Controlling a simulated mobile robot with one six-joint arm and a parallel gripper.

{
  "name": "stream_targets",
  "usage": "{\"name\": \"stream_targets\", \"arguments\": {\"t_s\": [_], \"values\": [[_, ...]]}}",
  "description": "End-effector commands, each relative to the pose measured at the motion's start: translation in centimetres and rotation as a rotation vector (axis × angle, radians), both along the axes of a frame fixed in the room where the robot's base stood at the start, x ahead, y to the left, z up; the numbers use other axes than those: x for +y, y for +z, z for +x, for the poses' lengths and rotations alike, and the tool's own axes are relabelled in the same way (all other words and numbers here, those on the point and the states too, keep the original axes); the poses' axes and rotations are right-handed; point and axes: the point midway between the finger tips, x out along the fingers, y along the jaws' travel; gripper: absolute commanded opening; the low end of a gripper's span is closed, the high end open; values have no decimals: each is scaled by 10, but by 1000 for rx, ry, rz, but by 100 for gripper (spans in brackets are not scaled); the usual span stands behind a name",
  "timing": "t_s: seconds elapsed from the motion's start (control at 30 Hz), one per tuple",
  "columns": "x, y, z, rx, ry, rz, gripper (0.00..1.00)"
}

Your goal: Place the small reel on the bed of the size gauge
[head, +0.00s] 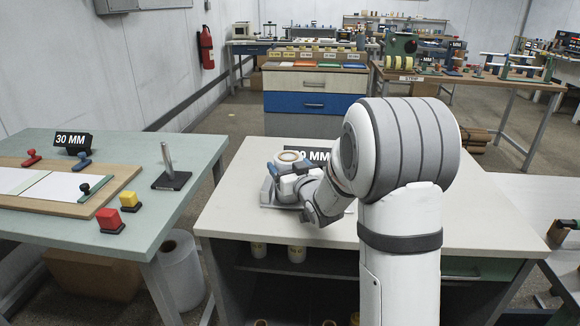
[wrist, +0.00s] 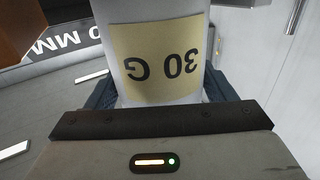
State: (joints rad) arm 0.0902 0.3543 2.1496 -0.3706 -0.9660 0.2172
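The small reel is a white cylinder with a yellow label reading "30 G" (wrist: 160,60), upside down in the wrist view. My gripper (wrist: 158,92) has its dark blue fingers on both sides of it, seemingly touching. In the head view my gripper (head: 292,184) is low over the white-topped table, at the size gauge (head: 268,196), whose grey base shows at the left. A round pale top with a brown ring (head: 297,153) shows just behind my gripper. My arm hides much of the gauge, and I cannot tell whether the reel touches its bed.
A black sign ending in "MM" (head: 320,155) stands behind the gauge; it also shows in the wrist view (wrist: 65,40). The table's (head: 235,205) left and front are clear. A green table (head: 190,150) with stamps and a "30 MM" sign stands at left. A drawer cabinet (head: 312,88) stands behind.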

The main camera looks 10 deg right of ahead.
Motion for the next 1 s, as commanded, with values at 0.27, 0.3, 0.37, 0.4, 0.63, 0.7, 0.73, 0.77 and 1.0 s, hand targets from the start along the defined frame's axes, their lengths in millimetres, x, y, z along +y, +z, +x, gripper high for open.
{"name": "stream_targets", "arguments": {"t_s": [0.27,0.3,0.37,0.4,0.63,0.7,0.73,0.77,1.0], "values": [[-1,1,0,0,-1,0,94],[-1,1,0,0,-1,0,94],[-1,1,0,0,-1,0,94],[-1,1,0,0,-1,0,94],[-5,3,-15,-1,-3,0,94],[-8,3,-29,1,-3,0,94],[-9,3,-36,-1,-4,0,94],[-11,3,-42,-1,-4,1,94],[-21,3,-91,0,-3,0,94]]}}
